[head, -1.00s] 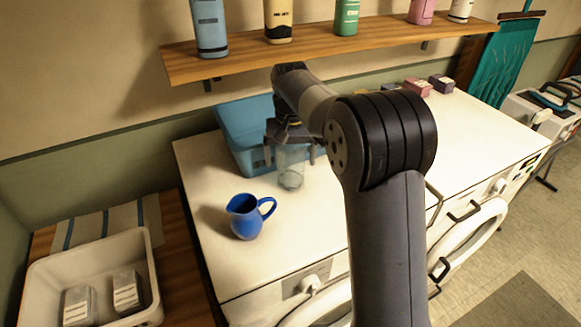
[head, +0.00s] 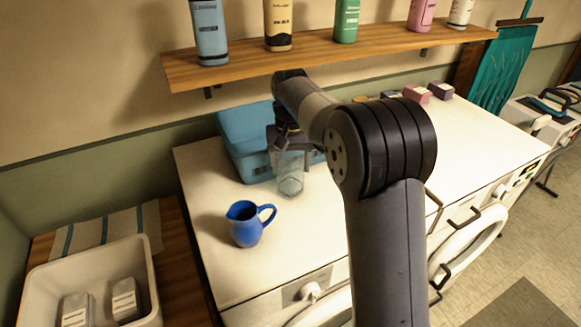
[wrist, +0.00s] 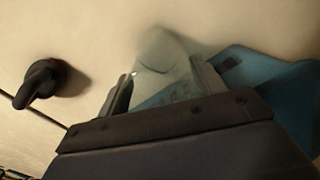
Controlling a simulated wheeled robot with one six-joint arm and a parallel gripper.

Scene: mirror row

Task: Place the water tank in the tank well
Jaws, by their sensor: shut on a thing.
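The water tank (head: 290,178) is a clear, slightly grey container standing upright at the white machine top, in front of a blue bin. My gripper (head: 288,150) is shut on its upper part, pointing down from above. In the wrist view the tank (wrist: 167,70) shows between the two fingers of my gripper (wrist: 163,85). I cannot tell whether its base still touches the top. A white ironing unit with an iron (head: 545,108) stands at the far right; I cannot make out the tank well on it.
The blue bin (head: 243,140) is close behind the tank. A blue jug (head: 246,228) stands in front-left of it. A wooden shelf (head: 330,58) with bottles hangs above. Small boxes (head: 428,92) sit at the back. A cream tub (head: 145,265) is at lower left.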

